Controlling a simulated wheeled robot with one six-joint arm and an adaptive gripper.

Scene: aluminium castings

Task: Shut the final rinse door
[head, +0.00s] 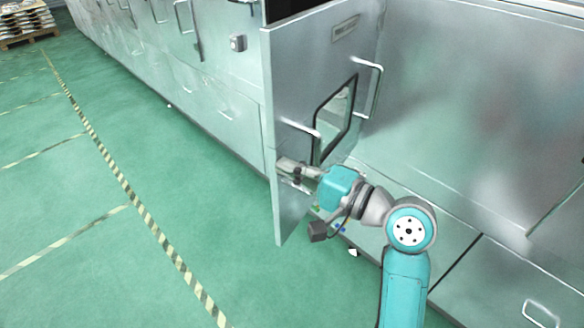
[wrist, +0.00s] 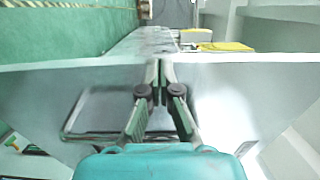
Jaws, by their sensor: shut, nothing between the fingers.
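The final rinse door (head: 300,80) stands swung out from the metal machine in the head view. It has a label plate near its top, a dark-framed window and bar handles. My gripper (head: 284,166) is at the door's lower outer part, just below a handle, on the side facing me. In the wrist view the door (wrist: 240,95) spans the picture as a pale panel. My gripper (wrist: 160,65) is shut there, its fingertips at the panel's upper edge. I cannot tell whether they touch it. Nothing shows between the fingers.
The long machine front (head: 200,80) runs away to the upper left, with handles and a small grey box (head: 238,43). Green floor (head: 80,200) to the left is open, with striped tape lines. A loaded pallet (head: 25,25) stands far at the upper left. Small scraps lie near my arm.

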